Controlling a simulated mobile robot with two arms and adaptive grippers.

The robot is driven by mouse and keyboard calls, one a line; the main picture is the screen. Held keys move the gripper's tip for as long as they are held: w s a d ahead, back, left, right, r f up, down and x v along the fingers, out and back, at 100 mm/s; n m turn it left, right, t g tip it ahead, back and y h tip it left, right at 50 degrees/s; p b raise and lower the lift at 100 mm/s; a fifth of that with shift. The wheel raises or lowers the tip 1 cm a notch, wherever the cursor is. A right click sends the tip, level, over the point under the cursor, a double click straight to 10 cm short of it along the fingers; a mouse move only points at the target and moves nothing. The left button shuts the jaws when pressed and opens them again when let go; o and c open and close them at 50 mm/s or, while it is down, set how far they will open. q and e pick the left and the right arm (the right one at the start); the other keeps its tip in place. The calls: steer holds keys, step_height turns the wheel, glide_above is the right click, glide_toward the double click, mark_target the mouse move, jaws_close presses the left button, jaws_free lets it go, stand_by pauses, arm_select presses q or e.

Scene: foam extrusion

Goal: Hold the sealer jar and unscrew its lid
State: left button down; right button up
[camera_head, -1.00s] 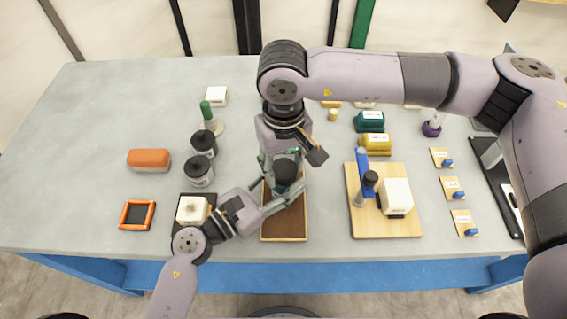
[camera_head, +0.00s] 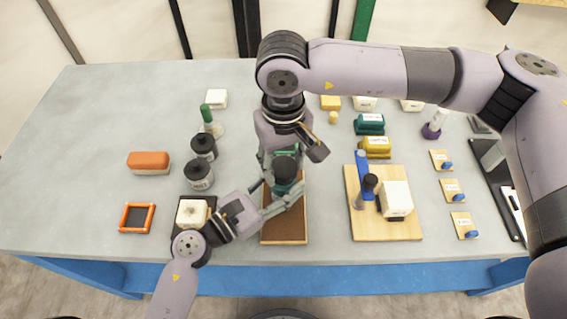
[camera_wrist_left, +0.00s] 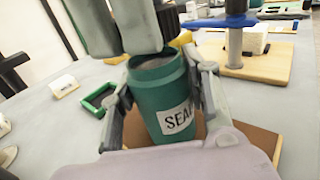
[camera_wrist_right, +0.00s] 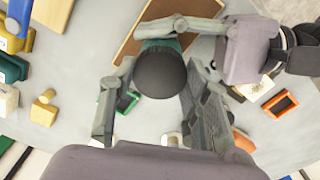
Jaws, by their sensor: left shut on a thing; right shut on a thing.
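The green sealer jar (camera_head: 288,187) stands upright over the brown tray; part of its label shows in the left wrist view (camera_wrist_left: 160,95). My left gripper (camera_head: 283,192) is shut around the jar's body from the side. My right gripper (camera_head: 284,163) points down from above and is shut on the dark round lid (camera_head: 285,168). In the left wrist view the lid (camera_wrist_left: 171,22) is above the jar's pale, uncovered top, with a gap between them. The right wrist view shows the lid (camera_wrist_right: 160,73) between the fingers, hiding most of the jar.
The brown tray (camera_head: 284,229) lies under the jar. Right is a wooden board (camera_head: 385,229) with a blue-handled tool. The table's far left is clear.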

mark_target(283, 167)
steer(key=shift+r, duration=0.25)
steer(key=shift+r, duration=2)
arm_select(q)
steer(key=c, duration=0.8)
jaws_free()
